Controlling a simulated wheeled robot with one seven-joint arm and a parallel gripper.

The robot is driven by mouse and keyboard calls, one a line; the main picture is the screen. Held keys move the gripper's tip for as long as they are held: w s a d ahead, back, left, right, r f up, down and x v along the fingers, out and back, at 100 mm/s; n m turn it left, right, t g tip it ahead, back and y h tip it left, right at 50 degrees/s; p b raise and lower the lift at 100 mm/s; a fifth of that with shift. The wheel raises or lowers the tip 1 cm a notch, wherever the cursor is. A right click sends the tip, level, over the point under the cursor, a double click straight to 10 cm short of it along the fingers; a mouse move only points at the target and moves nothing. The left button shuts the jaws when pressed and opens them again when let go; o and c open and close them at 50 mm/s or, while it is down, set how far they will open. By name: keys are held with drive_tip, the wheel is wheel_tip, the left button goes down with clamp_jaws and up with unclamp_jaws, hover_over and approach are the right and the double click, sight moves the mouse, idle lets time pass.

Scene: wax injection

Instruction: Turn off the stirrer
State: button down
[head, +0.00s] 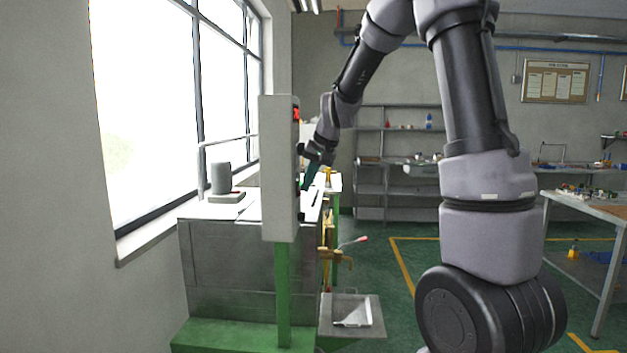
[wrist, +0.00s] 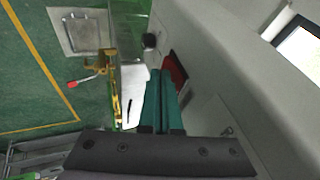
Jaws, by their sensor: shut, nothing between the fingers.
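The wax injection machine shows in the head view, with a tall pale control box (head: 280,170) on a green post. The box's face is turned away to the right and seen edge-on. My gripper (head: 304,187) is beside that face, low on it. In the wrist view my gripper's green fingers (wrist: 161,75) are shut with nothing between them. A black knob (wrist: 149,40) sticks out of the panel just beyond the fingertips. A dark red switch or display (wrist: 178,72) lies right of the fingers. I cannot tell whether the fingers touch either one, nor which control is the stirrer's.
The machine's metal tank (head: 225,265) stands under the window. A grey cylinder (head: 221,178) sits on its top. A red-tipped lever (head: 355,241) and a small tray (head: 352,312) project on the right. A workbench (head: 590,207) stands at far right, with open green floor between.

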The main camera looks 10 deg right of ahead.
drive_tip(key=shift+a+f, duration=0.2)
drive_tip(key=shift+f, duration=0.05)
idle(0.4)
